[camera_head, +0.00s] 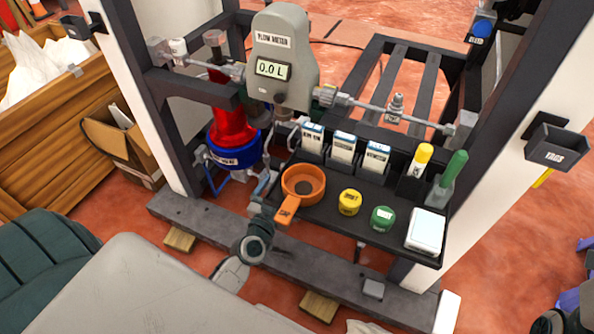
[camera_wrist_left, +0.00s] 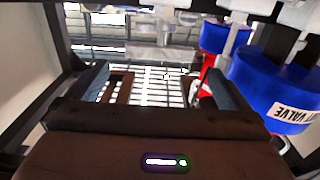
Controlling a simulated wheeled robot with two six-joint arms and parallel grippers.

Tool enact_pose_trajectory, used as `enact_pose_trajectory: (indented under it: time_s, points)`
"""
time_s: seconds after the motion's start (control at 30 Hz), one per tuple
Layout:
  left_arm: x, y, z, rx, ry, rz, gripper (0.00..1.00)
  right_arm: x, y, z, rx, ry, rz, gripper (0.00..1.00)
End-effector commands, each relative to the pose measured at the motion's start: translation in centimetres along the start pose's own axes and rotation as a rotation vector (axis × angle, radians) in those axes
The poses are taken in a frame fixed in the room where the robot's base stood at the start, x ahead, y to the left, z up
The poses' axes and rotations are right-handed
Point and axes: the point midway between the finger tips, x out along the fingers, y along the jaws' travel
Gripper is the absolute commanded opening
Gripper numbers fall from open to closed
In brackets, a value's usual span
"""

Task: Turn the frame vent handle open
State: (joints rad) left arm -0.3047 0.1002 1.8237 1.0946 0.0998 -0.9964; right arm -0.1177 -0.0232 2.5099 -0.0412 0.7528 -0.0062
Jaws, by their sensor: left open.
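A blue body (camera_wrist_left: 272,88) labelled with the word VALVE, upside down, shows large at the right of the left wrist view. I cannot make out which part is the frame vent handle. My left gripper (camera_wrist_left: 158,88) is open, with its two fingers apart and nothing visible between them. The blue body is to the right of its fingers.
A grey flow meter (camera_head: 285,52) reads 0.0 L. A black shelf (camera_head: 330,205) carries an orange ring with a handle (camera_head: 303,185), yellow and green caps, boxes and bottles. A wooden crate (camera_head: 60,100) stands at the left.

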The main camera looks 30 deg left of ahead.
Motion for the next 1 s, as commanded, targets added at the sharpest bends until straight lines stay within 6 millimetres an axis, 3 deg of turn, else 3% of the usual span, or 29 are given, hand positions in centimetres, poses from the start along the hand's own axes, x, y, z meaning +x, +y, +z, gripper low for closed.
enact_pose_trajectory:
  time_s: [0.2, 0.4, 0.83, 1.0]
  points:
    - [4.3, 0.0, -0.1, 0.0, 0.002, 0.0, 1.0, 0.2, 0.0, 0.0, 0.002, -0.003, -0.003, 0.36]
    - [6.9, 0.0, 0.0, 0.0, 0.0, 0.001, 1.0, 0.2, 0.0, 0.1, 0.003, -0.004, -0.004, 0.36]
    - [7.8, 0.1, 0.0, 0.001, -0.001, 0.002, 1.0, 0.2, 0.0, 0.1, 0.003, -0.005, -0.003, 0.36]
    - [7.8, 0.1, 0.0, 0.001, -0.001, 0.002, 0.67, 0.2, 0.0, 0.1, 0.003, -0.005, -0.003, 0.36]
